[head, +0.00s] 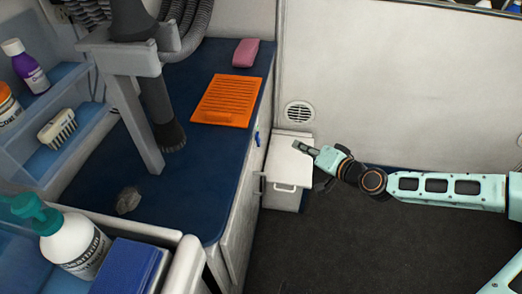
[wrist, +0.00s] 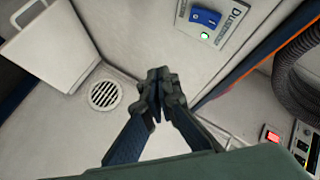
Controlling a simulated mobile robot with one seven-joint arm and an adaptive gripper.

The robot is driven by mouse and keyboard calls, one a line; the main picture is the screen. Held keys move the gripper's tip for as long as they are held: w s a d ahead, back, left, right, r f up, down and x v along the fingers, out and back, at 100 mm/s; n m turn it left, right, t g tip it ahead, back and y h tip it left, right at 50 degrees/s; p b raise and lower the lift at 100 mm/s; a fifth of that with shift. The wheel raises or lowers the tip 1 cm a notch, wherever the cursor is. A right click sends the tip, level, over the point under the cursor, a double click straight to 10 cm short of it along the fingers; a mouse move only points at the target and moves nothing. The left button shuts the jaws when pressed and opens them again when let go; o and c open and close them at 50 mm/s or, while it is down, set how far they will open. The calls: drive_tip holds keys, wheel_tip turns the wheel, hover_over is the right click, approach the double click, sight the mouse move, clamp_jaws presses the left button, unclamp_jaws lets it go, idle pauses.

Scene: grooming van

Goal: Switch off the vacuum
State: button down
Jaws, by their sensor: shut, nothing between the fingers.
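My gripper (head: 303,148) reaches in from the right in the head view, beside the blue-topped counter. In the wrist view my gripper (wrist: 160,85) is shut and empty, its fingertips together. A blue rocker switch (wrist: 206,17) sits on a pale plate with a lit green lamp, just beyond and right of the fingertips, apart from them. The plate's label begins "Dus"; the rest is unclear. A small blue part (head: 258,138) on the counter's front may be this switch. A red lit switch (wrist: 271,135) shows at lower right. No vacuum body is clearly identifiable.
A ribbed grey hose (wrist: 295,80) runs near the red switch. A white box (head: 288,172) with a handle stands below a round vent (head: 299,113). The counter (head: 225,165) holds an orange mat (head: 227,100) and a pink block (head: 246,52). Dark floor is clear at lower right.

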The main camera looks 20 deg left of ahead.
sight(258, 139)
drive_tip(key=shift+w+r, duration=0.25)
drive_tip(key=shift+r, duration=0.05)
drive_tip(key=s+a+f, duration=0.1)
drive_tip(key=s+a, duration=0.1)
drive_tip(key=a, duration=0.6)
drive_tip(key=shift+a+f, duration=0.2)
idle(1.5)
drive_tip(key=shift+s+a+f, duration=0.1)
drive_tip(key=shift+s+a, duration=0.05)
drive_tip(key=shift+a, duration=0.25)
drive_tip(key=shift+s+a, duration=0.1)
drive_tip(key=shift+a, duration=0.25)
idle(0.5)
idle(0.4)
drive_tip(key=shift+w+d, duration=0.2)
drive_tip(key=shift+d, duration=0.6)
